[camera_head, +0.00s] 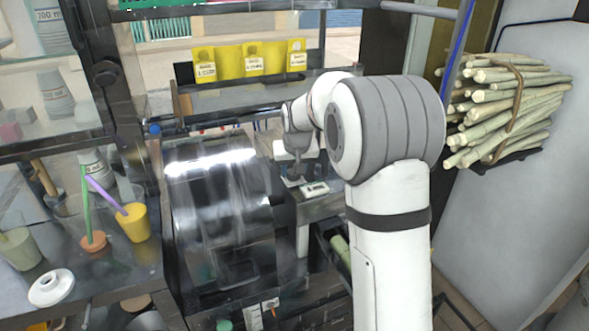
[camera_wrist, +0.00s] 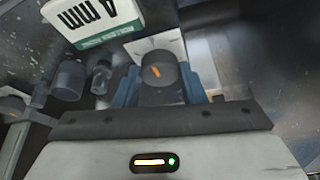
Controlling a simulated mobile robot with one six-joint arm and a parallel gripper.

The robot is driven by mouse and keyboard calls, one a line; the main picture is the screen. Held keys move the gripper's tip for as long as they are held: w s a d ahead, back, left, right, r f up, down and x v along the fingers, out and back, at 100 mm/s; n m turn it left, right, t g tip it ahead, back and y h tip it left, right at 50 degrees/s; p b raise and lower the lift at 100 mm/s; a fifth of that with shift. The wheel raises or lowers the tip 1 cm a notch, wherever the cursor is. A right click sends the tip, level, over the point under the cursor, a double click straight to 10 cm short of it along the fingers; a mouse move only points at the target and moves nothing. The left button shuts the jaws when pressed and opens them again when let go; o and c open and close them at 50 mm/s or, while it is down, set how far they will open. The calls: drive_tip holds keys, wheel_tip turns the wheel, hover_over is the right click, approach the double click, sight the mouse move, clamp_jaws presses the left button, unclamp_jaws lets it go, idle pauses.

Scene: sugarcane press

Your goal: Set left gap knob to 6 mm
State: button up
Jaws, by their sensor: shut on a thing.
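The left gap knob (camera_wrist: 158,72) is a dark round knob with an orange mark on its face, in the middle of the wrist view. My gripper (camera_wrist: 160,88) has its blue fingertips on either side of the knob and is shut on it. A white and green plate (camera_wrist: 92,18) with "4 mm" in black, partly cut off, sits just above and left of the knob. In the head view my gripper (camera_head: 294,172) is small, beside the press (camera_head: 218,215) and close to a small white plate (camera_head: 315,189). The knob cannot be made out there.
Dark cylindrical fittings (camera_wrist: 70,80) stand left of the knob in the wrist view. In the head view, cups (camera_head: 133,221) stand on the left counter. A bundle of cane (camera_head: 508,105) hangs at right, and yellow cards (camera_head: 252,58) stand at the back.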

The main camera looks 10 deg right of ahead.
drive_tip(key=shift+m, duration=0.3)
drive_tip(key=o, duration=1)
drive_tip(key=v, duration=0.7)
drive_tip(key=shift+s+a+r, duration=0.1)
drive_tip(key=shift+s+r, duration=0.1)
drive_tip(key=shift+r, duration=0.15)
drive_tip(key=shift+n+g, duration=0.5)
drive_tip(key=shift+g, duration=0.4)
drive_tip(key=s+f, duration=0.2)
drive_tip(key=s, duration=0.9)
drive_tip(key=s+f, duration=0.2)
drive_tip(key=s, duration=0.9)
drive_tip(key=s+f, duration=0.2)
drive_tip(key=s, duration=0.9)
drive_tip(key=shift+s+d+f, duration=0.15)
drive_tip(key=shift+s+d, duration=0.05)
drive_tip(key=shift+d, duration=0.2)
